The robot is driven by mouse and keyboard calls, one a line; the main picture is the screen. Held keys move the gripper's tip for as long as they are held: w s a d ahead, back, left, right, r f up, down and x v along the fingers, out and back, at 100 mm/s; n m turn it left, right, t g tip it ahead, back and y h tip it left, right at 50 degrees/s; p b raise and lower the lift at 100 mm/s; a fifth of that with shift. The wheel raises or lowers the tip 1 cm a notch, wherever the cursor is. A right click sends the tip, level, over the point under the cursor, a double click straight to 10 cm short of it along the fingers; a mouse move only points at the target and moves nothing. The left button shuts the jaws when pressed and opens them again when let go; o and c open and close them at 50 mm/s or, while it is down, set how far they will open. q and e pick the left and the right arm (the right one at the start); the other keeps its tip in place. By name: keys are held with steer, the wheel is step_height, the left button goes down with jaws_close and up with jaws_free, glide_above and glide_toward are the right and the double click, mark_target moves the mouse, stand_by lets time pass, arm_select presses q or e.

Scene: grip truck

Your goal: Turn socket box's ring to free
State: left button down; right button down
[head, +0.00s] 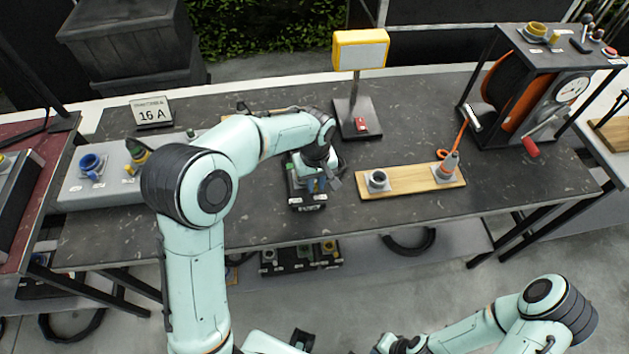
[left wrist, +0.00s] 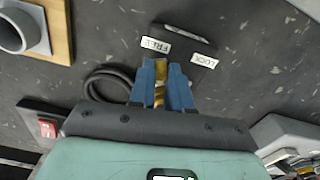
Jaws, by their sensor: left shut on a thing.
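The socket box (head: 307,204) is a small black box on the dark workbench, partly hidden under my left gripper in the head view. In the left wrist view its dark top (left wrist: 190,45) carries white FREE (left wrist: 155,44) and LOCK (left wrist: 203,59) labels. My left gripper (left wrist: 162,70) has blue fingers shut on a yellow part of the ring (left wrist: 160,72). The fingers are nearer the FREE label, with LOCK to the right. The rest of the ring is hidden by the fingers. My left gripper also shows in the head view (head: 318,184). My right gripper's fingers are not visible.
A wooden board (head: 408,182) with a grey socket and an orange-tipped plug lies right of the box. A yellow-framed lamp (head: 360,52) stands behind. A cable reel (head: 510,92) stands at the right, a grey panel (head: 100,180) at the left. The front bench edge is close.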

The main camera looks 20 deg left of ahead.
arm_select(q)
steer(key=c, duration=1.1)
jaws_free()
steer(key=shift+o, duration=0.2)
step_height(320, 180, up, 14)
steer(key=p, duration=0.1)
steer(key=shift+f, duration=0.25)
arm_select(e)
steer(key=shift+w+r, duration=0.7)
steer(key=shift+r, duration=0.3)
